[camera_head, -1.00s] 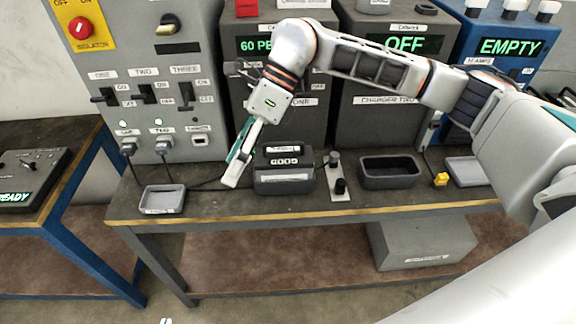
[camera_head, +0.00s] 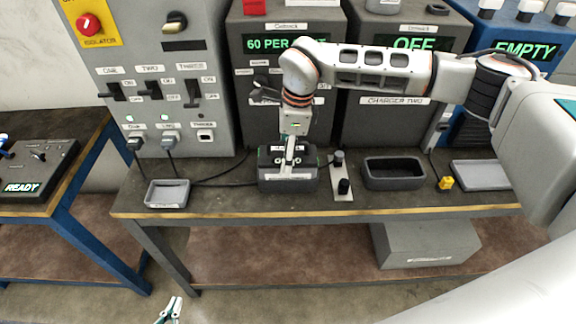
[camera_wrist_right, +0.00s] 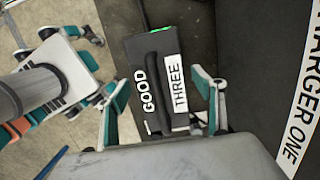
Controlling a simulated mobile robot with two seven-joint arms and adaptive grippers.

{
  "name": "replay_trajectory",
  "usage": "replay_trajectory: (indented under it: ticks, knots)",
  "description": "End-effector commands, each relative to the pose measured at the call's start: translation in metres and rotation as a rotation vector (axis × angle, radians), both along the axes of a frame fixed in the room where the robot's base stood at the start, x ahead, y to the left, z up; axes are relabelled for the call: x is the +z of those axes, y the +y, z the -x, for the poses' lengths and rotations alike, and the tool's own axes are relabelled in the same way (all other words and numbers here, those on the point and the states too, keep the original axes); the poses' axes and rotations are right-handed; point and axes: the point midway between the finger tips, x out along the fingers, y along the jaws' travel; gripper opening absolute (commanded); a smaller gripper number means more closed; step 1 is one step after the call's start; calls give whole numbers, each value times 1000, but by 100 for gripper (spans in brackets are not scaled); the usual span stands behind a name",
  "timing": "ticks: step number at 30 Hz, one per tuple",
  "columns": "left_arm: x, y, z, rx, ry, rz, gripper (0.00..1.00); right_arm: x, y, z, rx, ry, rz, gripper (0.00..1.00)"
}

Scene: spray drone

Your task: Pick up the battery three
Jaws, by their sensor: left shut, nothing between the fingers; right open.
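Battery three is a dark block with a black handle and white labels "GOOD" and "THREE"; it shows in the right wrist view (camera_wrist_right: 152,62). In the head view it sits in a dark cradle (camera_head: 288,186) on the bench, partly covered by my right gripper (camera_head: 289,160). That gripper points down over it, open. In the wrist view its fingers (camera_wrist_right: 163,108) stand apart on either side of the battery's near end; I cannot tell whether they touch it. My left gripper (camera_head: 169,311) is shut and empty at the bottom of the head view, well below the bench.
A small grey tray (camera_head: 167,194) stands left of the cradle. A switch plate (camera_head: 342,188), an empty dark bin (camera_head: 393,173) and a yellow piece (camera_head: 446,183) lie to the right. Charger boxes (camera_head: 384,125) stand close behind. A cable runs along the bench behind the tray.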

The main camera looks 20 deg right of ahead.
Motion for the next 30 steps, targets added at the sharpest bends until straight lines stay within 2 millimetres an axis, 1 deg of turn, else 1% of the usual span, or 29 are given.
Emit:
replay_trajectory:
  ticks: [1, 3, 11, 12, 14, 15, 17, 18, 19, 20, 21, 27, 30]
  knots:
    - [1, 0, 0, 0, 0, 0, 0, -6, 1, 0, -1, 2, -1, 68]
    - [2, 0, 0, 0, -1, 0, 0, -10, 2, 0, 0, 2, -1, 68]
    - [4, 0, -1, 0, -5, 1, 0, -12, 2, -1, 0, 0, -1, 68]
    - [4, 0, -2, 0, -6, 1, 0, -12, 2, 0, 0, 0, -1, 58]
    - [5, 0, -2, 0, -7, 2, 0, -12, 2, 0, 0, 1, -1, 42]
    - [5, -1, -2, 0, -7, 2, 0, -12, 2, 0, 0, 1, -1, 32]
    - [5, -1, -2, 0, -8, 2, 0, -12, 2, 0, 0, 1, -1, 16]
    - [5, -1, -2, 0, -8, 2, 0, -12, 2, 0, 0, 1, -1, 6]
    - [5, -1, -2, 0, -8, 2, 0, -12, 2, 0, 0, 1, -1, 0]
    - [5, -1, -2, 0, -8, 2, 0, -12, 2, 0, 0, 1, -1, 0]
    - [5, -1, -2, 0, -8, 2, 0, -8, 3, -2, 0, -6, -6, 0]
    - [6, -1, -2, 0, -8, 2, 0, -7, 3, -2, 0, -7, -5, 0]
    - [9, -1, -2, 0, -7, 2, 0, -2, 4, -3, 0, -7, -5, 0]
